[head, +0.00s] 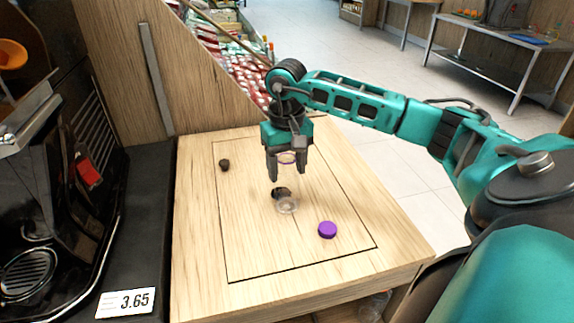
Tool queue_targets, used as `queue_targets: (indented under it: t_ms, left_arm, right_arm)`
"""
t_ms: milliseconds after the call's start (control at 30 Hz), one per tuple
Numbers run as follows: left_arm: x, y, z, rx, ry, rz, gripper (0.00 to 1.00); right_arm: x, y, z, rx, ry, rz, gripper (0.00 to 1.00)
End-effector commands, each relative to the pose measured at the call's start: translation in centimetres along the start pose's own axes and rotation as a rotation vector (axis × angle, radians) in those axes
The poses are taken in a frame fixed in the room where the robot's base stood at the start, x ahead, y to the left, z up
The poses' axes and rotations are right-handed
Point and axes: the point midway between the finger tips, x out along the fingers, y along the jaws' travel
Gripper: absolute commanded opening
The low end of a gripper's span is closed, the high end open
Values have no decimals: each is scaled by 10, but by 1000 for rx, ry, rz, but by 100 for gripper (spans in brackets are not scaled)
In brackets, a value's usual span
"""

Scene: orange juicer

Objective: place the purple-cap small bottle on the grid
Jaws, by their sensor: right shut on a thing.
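My right gripper (287,177) hangs over the wooden table, its fingers pointing down. It is shut on a small clear, see-through thing (288,158) with a faint purplish rim; I cannot tell for sure what it is. A purple round cap (327,229) sits on the table to the right and nearer to me; no bottle body shows under it. A round slotted grid (28,272) is low in the dark machine at the far left. My left gripper is not in view.
Below my right gripper are a clear round piece (287,205) and a dark piece (281,192). A small dark cap (224,165) is at the table's back left. The wooden table (250,245) is otherwise clear. A 3.65 price card (125,303) stands on the dark counter.

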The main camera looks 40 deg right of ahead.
Motion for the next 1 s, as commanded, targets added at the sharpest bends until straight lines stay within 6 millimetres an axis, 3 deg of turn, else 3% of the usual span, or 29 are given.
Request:
queue_targets:
  t_ms: [67,100,333,667,1000]
  left_arm:
    - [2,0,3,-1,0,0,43]
    - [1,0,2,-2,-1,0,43]
    - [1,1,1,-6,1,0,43]
    - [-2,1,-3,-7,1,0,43]
    - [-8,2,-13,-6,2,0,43]
  right_arm:
    - [4,0,0,0,0,0,14]
    - [2,0,0,0,0,0,62]
    - [2,0,0,0,0,0,83]
    - [-4,0,0,0,0,0,83]
    - [-72,0,-1,1,4,-1,83]
